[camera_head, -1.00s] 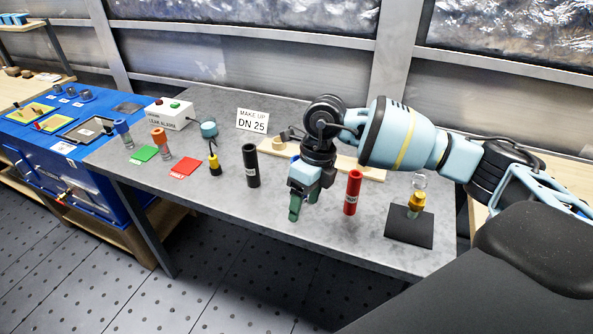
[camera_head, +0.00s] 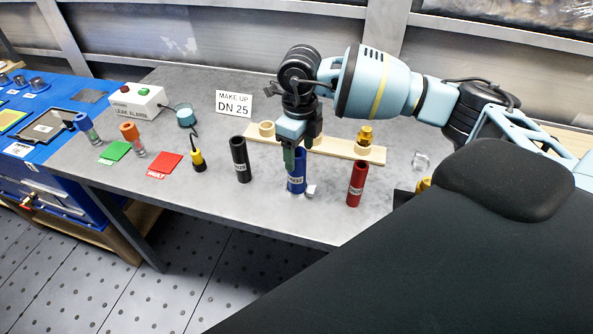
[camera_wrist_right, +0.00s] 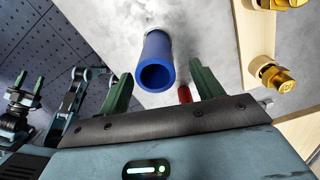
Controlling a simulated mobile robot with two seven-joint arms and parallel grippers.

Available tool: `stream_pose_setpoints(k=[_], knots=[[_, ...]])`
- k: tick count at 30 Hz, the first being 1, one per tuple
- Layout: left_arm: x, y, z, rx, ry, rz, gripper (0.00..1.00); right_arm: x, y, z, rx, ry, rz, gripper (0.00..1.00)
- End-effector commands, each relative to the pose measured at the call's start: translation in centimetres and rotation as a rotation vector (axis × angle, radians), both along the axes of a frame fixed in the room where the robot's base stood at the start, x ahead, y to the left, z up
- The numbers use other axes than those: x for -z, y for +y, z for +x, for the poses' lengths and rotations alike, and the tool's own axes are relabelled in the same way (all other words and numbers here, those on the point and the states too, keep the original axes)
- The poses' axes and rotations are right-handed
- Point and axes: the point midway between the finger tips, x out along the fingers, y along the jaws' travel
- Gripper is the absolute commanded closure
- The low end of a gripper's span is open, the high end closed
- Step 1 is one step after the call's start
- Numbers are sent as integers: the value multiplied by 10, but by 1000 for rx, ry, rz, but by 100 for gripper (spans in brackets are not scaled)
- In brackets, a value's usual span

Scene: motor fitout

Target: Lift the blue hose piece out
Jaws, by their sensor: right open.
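The blue hose piece (camera_head: 297,184) stands upright on the grey table, between the black hose and the red hose. My right gripper (camera_head: 293,160) is open and reaches down over its upper part, hiding some of it. In the right wrist view, the blue hose's open end (camera_wrist_right: 156,76) faces the camera, between the two green fingers (camera_wrist_right: 160,75) with room on both sides. I cannot tell whether a finger touches it. My left gripper (camera_wrist_right: 29,84) shows at the left of that view with its fingers apart, empty.
The black hose (camera_head: 240,160) stands left and the red hose (camera_head: 356,184) right. A small whitish piece (camera_head: 310,192) lies beside the blue hose's foot. A wooden board (camera_head: 335,147) with brass fittings (camera_head: 365,137) lies behind. A yellow-black tool (camera_head: 198,159) stands farther left.

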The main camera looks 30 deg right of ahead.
Motion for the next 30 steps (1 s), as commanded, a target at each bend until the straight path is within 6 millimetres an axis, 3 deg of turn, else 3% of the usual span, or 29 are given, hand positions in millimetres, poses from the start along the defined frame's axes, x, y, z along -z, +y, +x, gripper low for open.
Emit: stream_pose_setpoints(k=[5,15,24,30], knots=[[-3,0,5,0,-11,0,43,4,1,0,0,-2,1,34],[-8,1,9,2,-25,1,43,47,5,0,1,-2,1,34],[-8,3,9,7,-24,8,43,52,5,0,1,-3,1,34],[-7,3,8,8,-22,9,43,52,5,0,1,-3,1,59]])
